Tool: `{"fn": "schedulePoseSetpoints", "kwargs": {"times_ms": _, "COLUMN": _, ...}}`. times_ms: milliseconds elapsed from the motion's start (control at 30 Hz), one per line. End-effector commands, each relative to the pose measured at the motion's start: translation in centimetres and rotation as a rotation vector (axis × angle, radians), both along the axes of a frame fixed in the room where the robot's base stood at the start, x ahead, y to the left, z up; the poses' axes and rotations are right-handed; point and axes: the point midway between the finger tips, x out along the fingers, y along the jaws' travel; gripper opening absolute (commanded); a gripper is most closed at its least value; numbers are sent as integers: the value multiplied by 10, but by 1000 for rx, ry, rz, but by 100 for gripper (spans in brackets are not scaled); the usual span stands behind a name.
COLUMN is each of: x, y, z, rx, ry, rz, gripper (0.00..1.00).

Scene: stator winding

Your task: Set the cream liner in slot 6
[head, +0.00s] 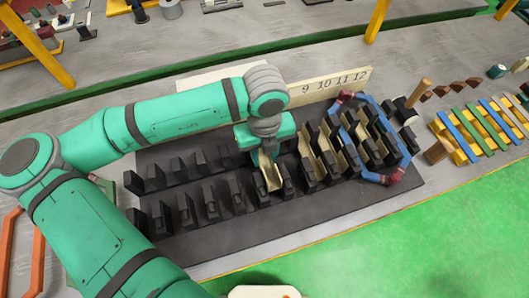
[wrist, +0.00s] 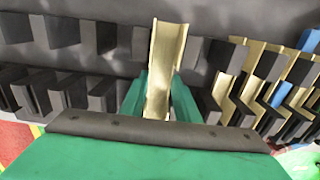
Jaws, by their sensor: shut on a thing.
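The cream liner (head: 272,178) is an open channel. It also shows upright in the middle of the wrist view (wrist: 163,70). My gripper (head: 265,150) is shut on it, with a green finger on either side in the wrist view (wrist: 160,100). The liner lies along a gap between black teeth of the stator (head: 216,235), just left of the slots that hold cream liners. I cannot tell whether it rests on the slot floor or is held above it. The slot's own number is hidden behind my arm.
The number board (head: 337,83) shows 9 to 12; its lower numbers are covered. Several cream liners (head: 327,160) sit in slots to the right, with a blue coil (head: 401,145) around the rightmost teeth. Slots to the left look empty. Coloured strips (head: 480,130) lie far right.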

Motion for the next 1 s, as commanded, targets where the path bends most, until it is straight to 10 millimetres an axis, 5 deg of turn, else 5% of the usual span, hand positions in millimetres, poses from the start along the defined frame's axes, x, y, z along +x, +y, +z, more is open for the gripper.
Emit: {"fn": "schedulePoseSetpoints", "kwargs": {"times_ms": 1000, "x": 0, "y": 0, "z": -26, "rx": 0, "ry": 0, "rz": 1, "gripper": 16}}
